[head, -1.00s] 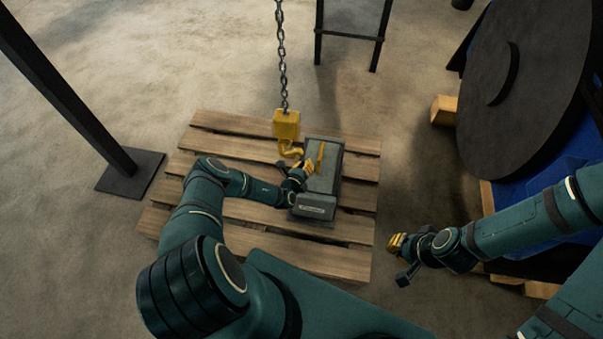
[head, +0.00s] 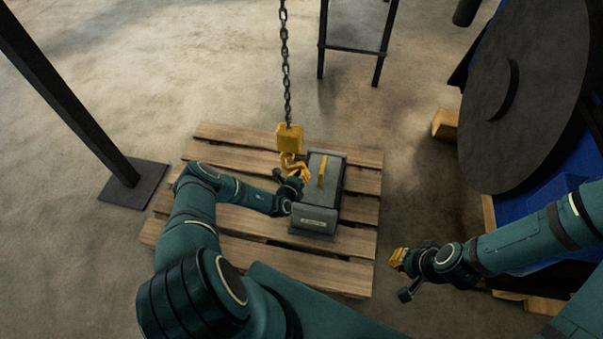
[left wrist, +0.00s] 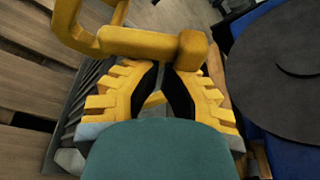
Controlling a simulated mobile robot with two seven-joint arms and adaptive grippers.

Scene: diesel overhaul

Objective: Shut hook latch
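A yellow hook (head: 288,160) hangs from a yellow block (head: 289,137) on a chain above the pallet. In the left wrist view the hook (left wrist: 135,42) is large, a bar with a rounded end crossing just beyond my fingertips. My left gripper (head: 304,172) is right beside the hook in the head view. In the left wrist view its yellow fingers (left wrist: 162,72) lean together with their tips almost meeting, and nothing shows gripped. Contact with the hook is unclear, and I cannot make out the latch separately. My right gripper (head: 398,259) is away to the right, its fingers too small to judge.
A dark grey box (head: 327,190) with a yellow handle (head: 322,171) rests on the wooden pallet (head: 225,245), close under my left gripper. A large dark disc on a blue machine (head: 525,95) stands right. A black post (head: 75,100) stands left.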

